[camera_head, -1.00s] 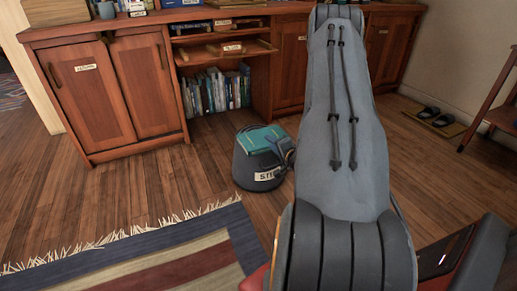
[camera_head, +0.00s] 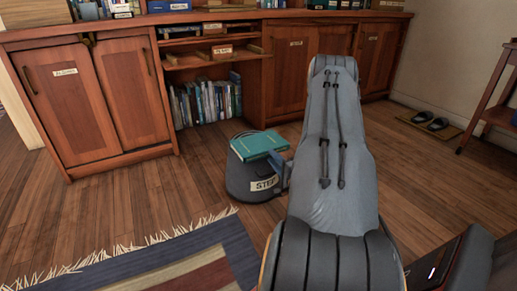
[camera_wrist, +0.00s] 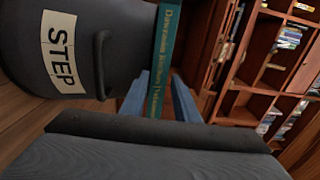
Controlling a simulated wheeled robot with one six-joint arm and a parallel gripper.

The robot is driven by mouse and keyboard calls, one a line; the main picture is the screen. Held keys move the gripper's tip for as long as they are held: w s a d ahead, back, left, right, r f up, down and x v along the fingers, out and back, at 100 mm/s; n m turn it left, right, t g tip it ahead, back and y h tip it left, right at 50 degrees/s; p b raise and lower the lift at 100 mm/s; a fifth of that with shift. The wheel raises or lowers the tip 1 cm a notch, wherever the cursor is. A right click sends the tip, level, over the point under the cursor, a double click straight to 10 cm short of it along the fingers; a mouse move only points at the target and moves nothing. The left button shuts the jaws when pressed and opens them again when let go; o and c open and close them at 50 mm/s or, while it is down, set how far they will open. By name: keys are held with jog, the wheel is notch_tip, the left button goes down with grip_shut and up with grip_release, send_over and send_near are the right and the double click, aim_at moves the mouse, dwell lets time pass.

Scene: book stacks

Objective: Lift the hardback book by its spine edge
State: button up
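The teal hardback book (camera_head: 259,145) lies flat at the top of a dark grey step stool (camera_head: 243,178), its right end toward my gripper (camera_head: 280,168). In the wrist view its teal spine (camera_wrist: 169,45), with pale lettering, runs between the two blue fingers of my gripper (camera_wrist: 160,92). The stool, labelled STEP, fills the left of that view (camera_wrist: 22,35). I cannot tell whether the book rests on the stool or is slightly clear of it. My palm hides the spine's lower end.
A wooden cabinet (camera_head: 112,95) with doors and open shelves of books (camera_head: 205,103) stands behind the stool. A fringed striped rug (camera_head: 185,262) lies at the front left. Slippers on a mat (camera_head: 430,124) are at the right. Wooden floor is clear around the stool.

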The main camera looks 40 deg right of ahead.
aim_at(259, 145)
jog(key=b+x, duration=0.2)
jog(key=x, duration=0.1)
jog(key=shift+w+d+f, duration=0.1)
jog(key=shift+w, duration=0.25)
grip_shut()
